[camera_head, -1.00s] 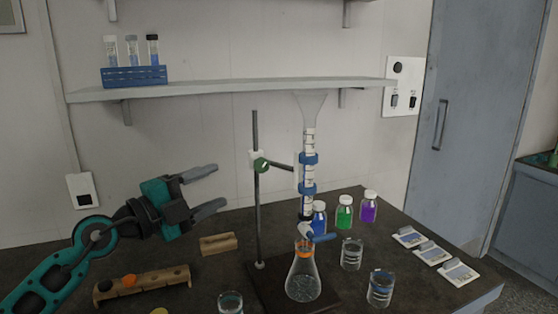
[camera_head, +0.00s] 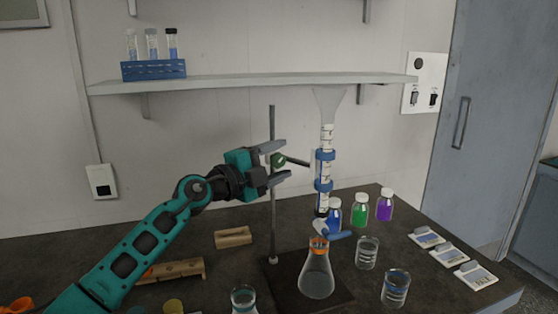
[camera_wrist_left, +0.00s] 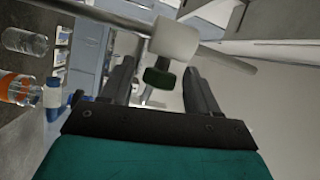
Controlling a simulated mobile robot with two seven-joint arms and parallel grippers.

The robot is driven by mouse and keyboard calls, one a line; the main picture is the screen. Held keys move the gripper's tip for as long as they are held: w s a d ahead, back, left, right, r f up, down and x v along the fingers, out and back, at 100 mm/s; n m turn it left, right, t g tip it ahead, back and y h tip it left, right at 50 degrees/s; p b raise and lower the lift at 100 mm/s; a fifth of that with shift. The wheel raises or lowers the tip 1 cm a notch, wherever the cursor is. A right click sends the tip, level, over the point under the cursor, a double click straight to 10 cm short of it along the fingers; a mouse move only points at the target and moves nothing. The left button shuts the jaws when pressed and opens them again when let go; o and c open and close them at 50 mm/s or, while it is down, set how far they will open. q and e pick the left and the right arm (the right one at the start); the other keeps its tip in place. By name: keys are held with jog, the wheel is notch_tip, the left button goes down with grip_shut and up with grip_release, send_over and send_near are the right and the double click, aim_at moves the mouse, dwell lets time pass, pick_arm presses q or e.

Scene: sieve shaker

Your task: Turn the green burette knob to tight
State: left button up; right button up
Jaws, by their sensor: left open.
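The green knob (camera_head: 278,160) sits on the clamp at the upper part of the stand rod (camera_head: 273,215). My left gripper (camera_head: 279,162) is open at the knob's height, with its fingers pointing right toward the rod. In the left wrist view the knob (camera_wrist_left: 158,78) lies between the two open fingers (camera_wrist_left: 160,88), near their tips, with the white clamp block (camera_wrist_left: 175,39) just beyond it. I cannot tell whether a finger touches the knob. The burette (camera_head: 325,170) stands upright to the right, above a flask (camera_head: 316,274). My right gripper is not in view.
The wall shelf (camera_head: 250,82) with a blue tube rack (camera_head: 153,70) is above the gripper. Beakers (camera_head: 367,252) and capped bottles (camera_head: 359,211) stand right of the flask. A wooden block (camera_head: 233,237) lies left of the stand.

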pick_arm(q)
jog(key=shift+w+d, duration=0.2)
jog(key=shift+d, duration=0.1)
jog(key=c, duration=1)
jog(key=shift+r, duration=0.1)
jog(key=shift+r+m+g+y, duration=0.1)
jog(key=shift+m+g+y, duration=0.5)
jog(key=shift+g+y, duration=0.6)
jog(key=shift+y, duration=0.3)
jog(key=o, duration=1)
